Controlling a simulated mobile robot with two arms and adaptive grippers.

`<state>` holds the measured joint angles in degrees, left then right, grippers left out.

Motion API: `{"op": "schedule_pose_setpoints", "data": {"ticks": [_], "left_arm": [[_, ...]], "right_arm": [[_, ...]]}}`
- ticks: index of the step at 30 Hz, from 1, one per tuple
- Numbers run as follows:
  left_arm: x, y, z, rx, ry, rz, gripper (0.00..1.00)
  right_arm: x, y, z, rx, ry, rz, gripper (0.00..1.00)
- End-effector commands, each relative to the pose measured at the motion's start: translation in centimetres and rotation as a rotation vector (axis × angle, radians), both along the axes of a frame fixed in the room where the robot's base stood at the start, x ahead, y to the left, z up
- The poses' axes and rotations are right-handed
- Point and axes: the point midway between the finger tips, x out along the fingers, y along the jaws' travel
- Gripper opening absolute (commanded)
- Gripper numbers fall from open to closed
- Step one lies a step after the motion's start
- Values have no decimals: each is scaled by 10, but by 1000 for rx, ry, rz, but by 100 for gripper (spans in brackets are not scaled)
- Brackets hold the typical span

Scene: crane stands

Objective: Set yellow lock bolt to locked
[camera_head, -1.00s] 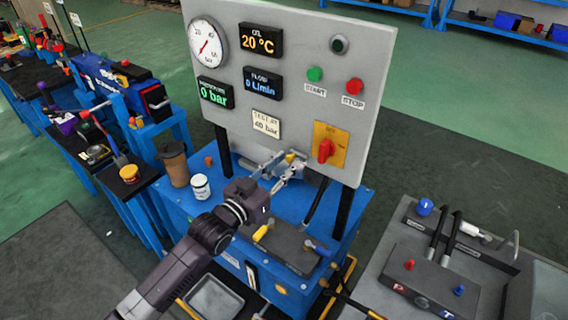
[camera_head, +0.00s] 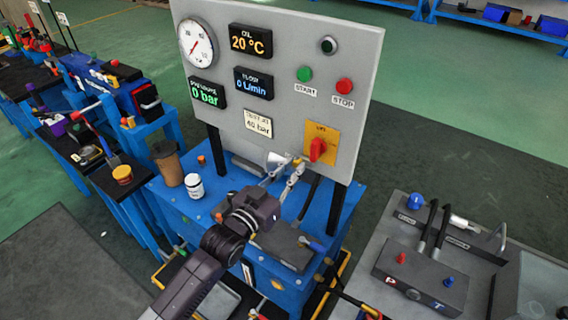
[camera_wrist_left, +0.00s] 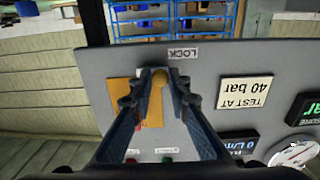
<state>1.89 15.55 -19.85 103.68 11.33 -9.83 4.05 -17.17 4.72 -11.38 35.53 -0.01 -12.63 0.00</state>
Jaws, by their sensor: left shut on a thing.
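The yellow lock bolt shows in the left wrist view as a round yellow knob (camera_wrist_left: 159,78) between the two fingertips. It sits low on the grey panel (camera_head: 230,122), beside a small white LOCK label (camera_wrist_left: 183,53). My left gripper (camera_head: 287,172) reaches up to the panel's lower edge in the head view and is shut on the knob. The fingers hide most of the bolt there, and its shaft and slot cannot be made out. My right gripper is not in view.
A red rotary switch (camera_head: 318,149) on a yellow plate is just right of the fingers. Green (camera_head: 305,74) and red (camera_head: 344,86) buttons sit above. A white jar (camera_head: 194,186) and brown cup (camera_head: 168,163) stand left on the blue bench (camera_head: 178,205).

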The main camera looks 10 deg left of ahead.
Motion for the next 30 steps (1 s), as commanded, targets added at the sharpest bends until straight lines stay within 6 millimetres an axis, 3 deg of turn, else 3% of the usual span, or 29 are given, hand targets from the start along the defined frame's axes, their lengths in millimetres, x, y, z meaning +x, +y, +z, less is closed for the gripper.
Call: {"op": "schedule_pose_setpoints", "data": {"ticks": [6,7,12,23,30], "left_arm": [[-2,-4,-1,-3,1,-7,0],[-2,-4,-1,-3,1,-7,17],[-2,-4,-1,-3,1,-7,34],[-7,0,-1,-1,1,-4,34],[-44,15,-3,1,4,-5,34]], "right_arm": [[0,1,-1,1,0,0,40],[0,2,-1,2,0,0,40],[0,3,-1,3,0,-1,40],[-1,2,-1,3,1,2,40],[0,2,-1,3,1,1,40]]}}
